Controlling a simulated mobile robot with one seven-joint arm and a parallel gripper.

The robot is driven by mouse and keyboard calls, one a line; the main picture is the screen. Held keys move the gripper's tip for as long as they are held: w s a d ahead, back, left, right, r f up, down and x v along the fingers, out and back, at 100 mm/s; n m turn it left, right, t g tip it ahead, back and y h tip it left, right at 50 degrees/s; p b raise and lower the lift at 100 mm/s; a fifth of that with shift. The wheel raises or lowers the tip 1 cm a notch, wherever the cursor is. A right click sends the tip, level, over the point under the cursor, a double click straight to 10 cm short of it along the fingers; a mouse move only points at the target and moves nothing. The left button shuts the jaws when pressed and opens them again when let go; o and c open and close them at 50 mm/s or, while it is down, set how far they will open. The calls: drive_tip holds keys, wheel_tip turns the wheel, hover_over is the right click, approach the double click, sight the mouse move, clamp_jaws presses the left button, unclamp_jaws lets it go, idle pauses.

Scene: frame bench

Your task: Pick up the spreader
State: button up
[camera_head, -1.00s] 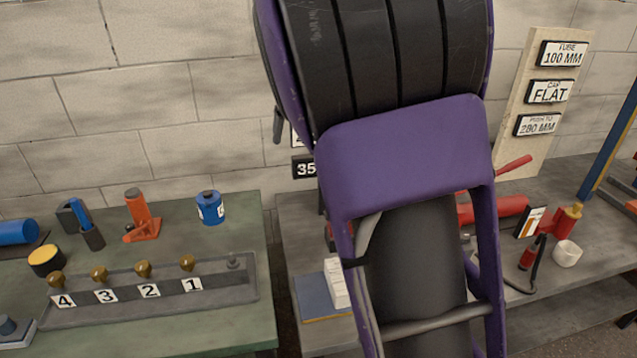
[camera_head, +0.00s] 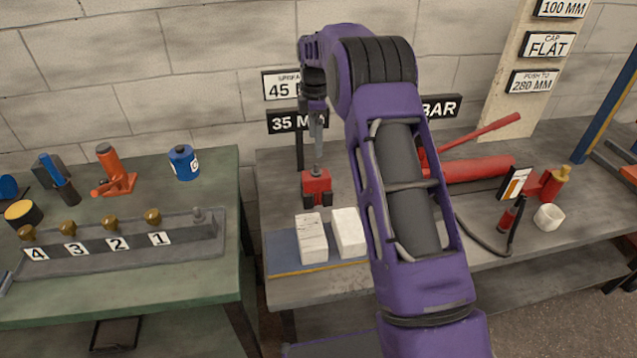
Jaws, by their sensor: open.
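The red block with black jaws (camera_head: 316,187), which I take to be the spreader, sits on the right-hand bench behind two white blocks. A thin grey part rises above it; I cannot tell if it belongs to the spreader or to my gripper. My gripper (camera_head: 317,128) points down above the red block, below the purple wrist. It is open, with its fingertips small and hard to make out. I see no clear hold on the red block, and whether they touch is unclear.
The white blocks (camera_head: 311,239) stand on a blue mat (camera_head: 283,251) close in front. Signs (camera_head: 297,120) on a black post stand just behind. A red cylinder (camera_head: 478,169) and lever lie to the right, beyond my arm. A gap separates the green bench (camera_head: 150,287).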

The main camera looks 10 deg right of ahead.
sight(316, 171)
wheel_tip(316, 171, down, 8)
drive_tip(key=shift+r, duration=0.2)
drive_tip(key=f, duration=0.5)
drive_tip(key=shift+s+d+f+b, duration=0.1)
drive_tip(key=shift+s+f+b, duration=0.2)
drive_tip(key=shift+b, duration=0.1)
clamp_jaws()
drive_tip(key=shift+w+r, duration=0.15)
drive_tip(key=shift+r, duration=0.05)
